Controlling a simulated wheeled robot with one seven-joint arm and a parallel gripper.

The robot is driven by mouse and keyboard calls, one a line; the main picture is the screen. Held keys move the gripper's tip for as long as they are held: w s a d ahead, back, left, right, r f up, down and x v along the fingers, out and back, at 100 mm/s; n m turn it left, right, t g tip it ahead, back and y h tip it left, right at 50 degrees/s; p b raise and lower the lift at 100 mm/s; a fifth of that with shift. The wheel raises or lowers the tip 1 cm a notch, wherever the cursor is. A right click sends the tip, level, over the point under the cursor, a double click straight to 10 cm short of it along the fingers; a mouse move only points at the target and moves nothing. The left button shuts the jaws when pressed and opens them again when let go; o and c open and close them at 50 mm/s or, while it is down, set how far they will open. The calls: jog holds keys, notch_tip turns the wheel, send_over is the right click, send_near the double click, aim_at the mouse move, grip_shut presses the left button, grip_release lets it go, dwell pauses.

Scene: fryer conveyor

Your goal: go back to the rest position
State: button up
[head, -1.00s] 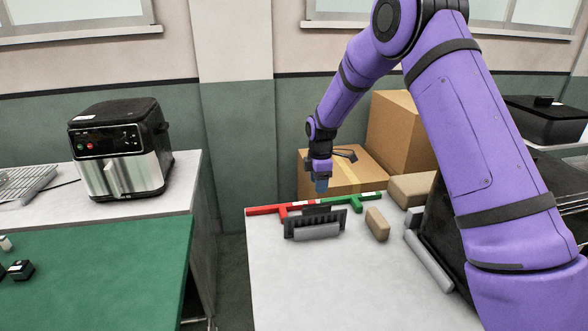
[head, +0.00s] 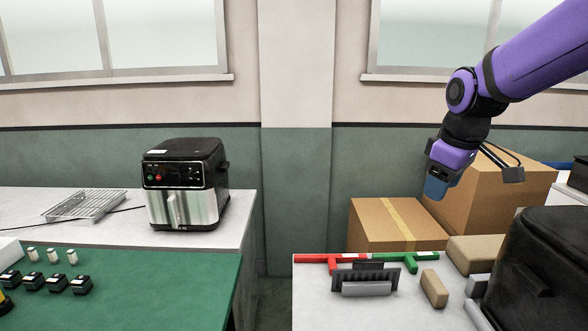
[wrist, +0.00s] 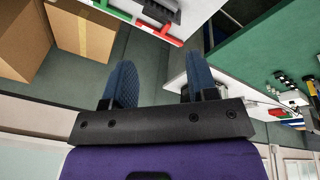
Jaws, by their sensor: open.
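My gripper (head: 436,188) hangs from the purple arm at the upper right of the head view, in front of the cardboard boxes and above the right-hand table. In the wrist view its two blue fingers (wrist: 160,85) stand apart with nothing between them. The gripper is open and empty.
On the white right-hand table (head: 330,310) are a black rack (head: 365,279), a red handle (head: 318,258), a green handle (head: 420,258) and a tan block (head: 434,288). A black bag (head: 540,270) stands at right. An air fryer (head: 186,185) stands at left, beyond a green mat (head: 180,270).

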jog(key=s+d+r+m+t, duration=0.2)
jog(key=s+m, duration=0.5)
jog(key=s, duration=1.5)
jog(key=shift+r+m, duration=0.2)
jog(key=shift+m, duration=0.2)
